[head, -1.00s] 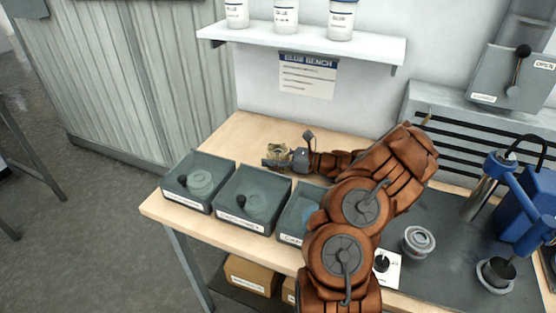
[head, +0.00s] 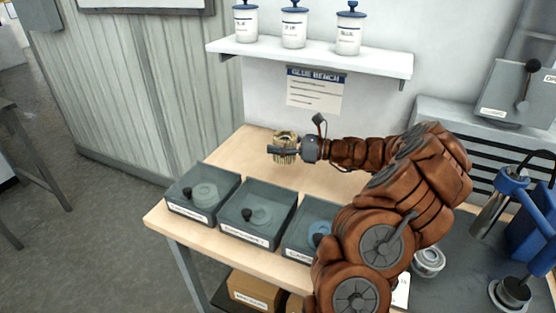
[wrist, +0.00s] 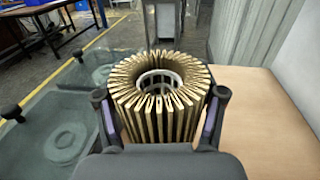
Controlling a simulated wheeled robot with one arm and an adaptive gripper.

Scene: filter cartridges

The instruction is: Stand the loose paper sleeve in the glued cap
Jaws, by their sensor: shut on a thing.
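The paper sleeve (wrist: 160,88) is a pleated tan cylinder with an open centre and a pale inner ring. My gripper (head: 285,151) is shut on it from the sides, and the sleeve also shows in the head view (head: 285,138). In the wrist view, the fingers (wrist: 160,122) press on both sides of the sleeve, which looks upright. It is over or on the bare wood at the back left of the bench; whether it touches the wood is unclear. A grey ringed cap (head: 429,261) lies on the dark mat, partly behind my arm; I cannot tell if it bears glue.
Three lidded grey bins (head: 258,213) with black knobs line the bench's front edge. A shelf (head: 310,58) with white jars hangs above. A blue press (head: 520,205) stands at the right. Bare wood (head: 235,160) lies around the gripper.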

